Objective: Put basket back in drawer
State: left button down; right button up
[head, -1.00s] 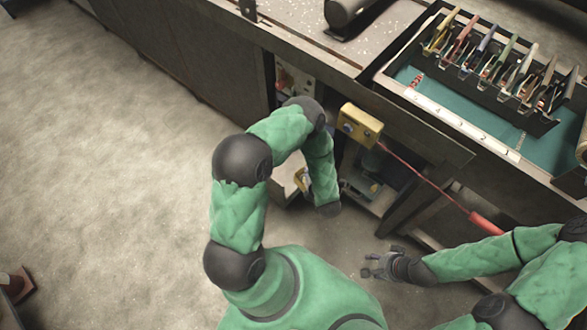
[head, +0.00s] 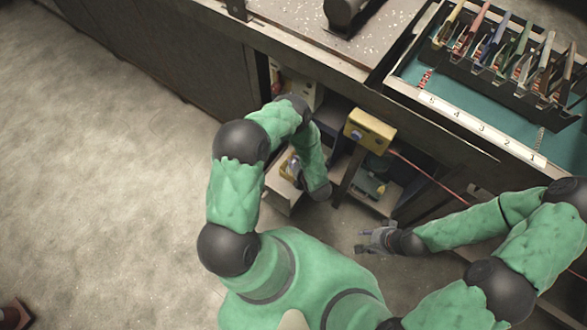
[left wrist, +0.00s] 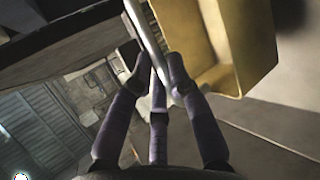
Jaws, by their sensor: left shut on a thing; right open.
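My left gripper (left wrist: 157,75) has its fingers closed around a pale bar (left wrist: 143,28) in the left wrist view. A yellow open container (left wrist: 245,40), which looks like the basket, is just right of the bar; I cannot tell whether the bar is its handle. In the head view my left arm reaches down to the cabinet opening and mostly hides that gripper. A pale drawer (head: 279,193) sticks out of the cabinet below this arm, with something small and yellow in it. My right gripper (head: 368,241) is open and empty above the floor, in front of the cabinet.
A yellow box (head: 369,131) with a red cable is fixed at the cabinet front, right of my left arm. An open shelf (head: 372,196) holds a small item below it. The worktop (head: 290,30) carries a tool rack (head: 510,65).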

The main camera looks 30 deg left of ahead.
pick_arm(q)
jog(key=shift+f+b, duration=1.2)
jog(key=shift+f, duration=1.6)
jog(key=shift+r, duration=0.1)
jog(key=c, duration=1.2)
grip_release()
